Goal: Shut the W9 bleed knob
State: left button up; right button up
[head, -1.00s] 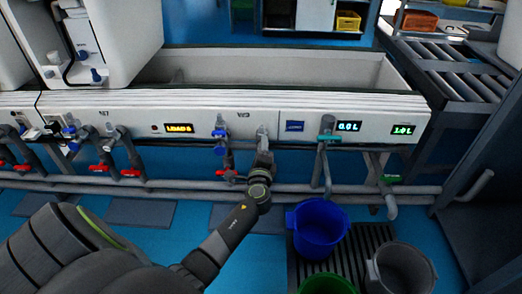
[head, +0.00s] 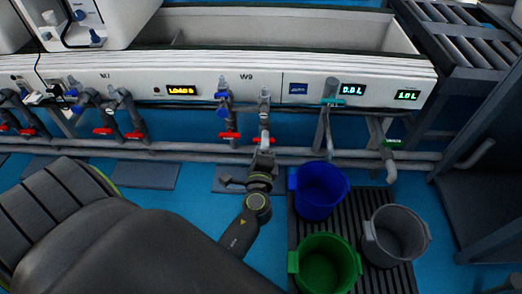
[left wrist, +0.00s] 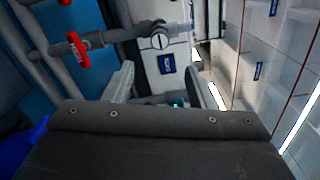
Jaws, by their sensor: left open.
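The W9 label (head: 246,77) is on the white trough front. Below it are a pipe with a blue knob (head: 222,96) and, to its right, a grey valve fitting (head: 265,94). Red lever handles (head: 229,136) sit lower on these pipes; one also shows in the left wrist view (left wrist: 78,49). I cannot tell which part is the bleed knob. My left gripper (head: 263,158) is below the grey fitting, in front of the rail pipe. In the left wrist view the left gripper (left wrist: 168,88) has its fingers apart with nothing seen between them. My right gripper is out of view.
A blue bucket (head: 318,191), a green bucket (head: 324,264) and a grey bucket (head: 396,235) stand on the floor grate right of my arm. A spout with a teal handle (head: 334,101) is right of W9. Rail pipes (head: 180,153) run along the front.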

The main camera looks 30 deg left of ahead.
pick_arm(q)
jog(key=v, duration=0.3)
jog(key=shift+s+d, duration=0.15)
jog(key=shift+s, duration=0.05)
dwell(0.4)
